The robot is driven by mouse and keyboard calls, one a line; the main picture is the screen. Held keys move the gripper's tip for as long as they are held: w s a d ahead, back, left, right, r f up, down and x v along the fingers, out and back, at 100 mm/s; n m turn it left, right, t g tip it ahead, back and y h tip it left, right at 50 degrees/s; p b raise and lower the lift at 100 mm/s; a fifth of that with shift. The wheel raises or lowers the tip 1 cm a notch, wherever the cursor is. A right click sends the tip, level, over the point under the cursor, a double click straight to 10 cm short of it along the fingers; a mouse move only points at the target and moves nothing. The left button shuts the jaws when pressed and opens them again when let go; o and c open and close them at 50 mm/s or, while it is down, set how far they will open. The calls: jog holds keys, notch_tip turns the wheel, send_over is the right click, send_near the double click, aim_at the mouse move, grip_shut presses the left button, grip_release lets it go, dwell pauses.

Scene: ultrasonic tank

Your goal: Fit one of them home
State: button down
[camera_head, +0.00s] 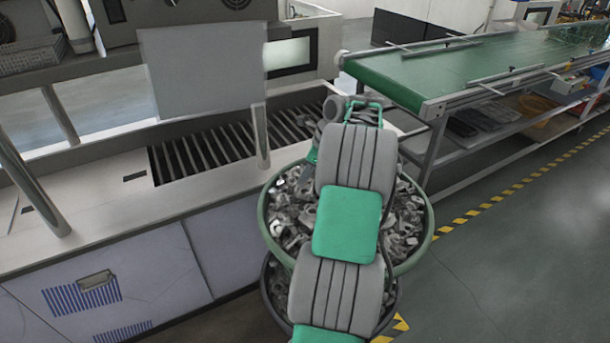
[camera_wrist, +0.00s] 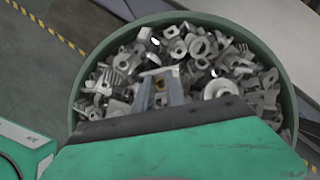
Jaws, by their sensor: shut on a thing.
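A round green bin (camera_head: 428,236) full of loose grey metal parts (camera_head: 291,205) stands in front of the bench. In the wrist view, the bin (camera_wrist: 84,88) fills most of the picture and its parts (camera_wrist: 205,55) lie in a jumbled heap. My gripper (camera_wrist: 160,86) is over the heap, shut on a metal part (camera_wrist: 157,72). The part's outline blends with the heap, so I cannot tell whether it is clear of the others. The tank's slatted opening (camera_head: 205,152) is in the bench, left of the bin.
A grey panel (camera_head: 203,72) and a post (camera_head: 260,135) stand at the tank. A second, darker bin (camera_head: 277,310) with parts is at the near side of the green bin. A green conveyor (camera_head: 470,65) is at right. Floor at lower right is clear.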

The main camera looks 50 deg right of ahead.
jog(key=shift+f, duration=0.7)
dwell(0.6)
jog(key=c, duration=1.3)
grip_release()
jog(key=p+v, duration=0.2)
jog(key=v, duration=0.6)
jog(key=shift+a+f, duration=0.1)
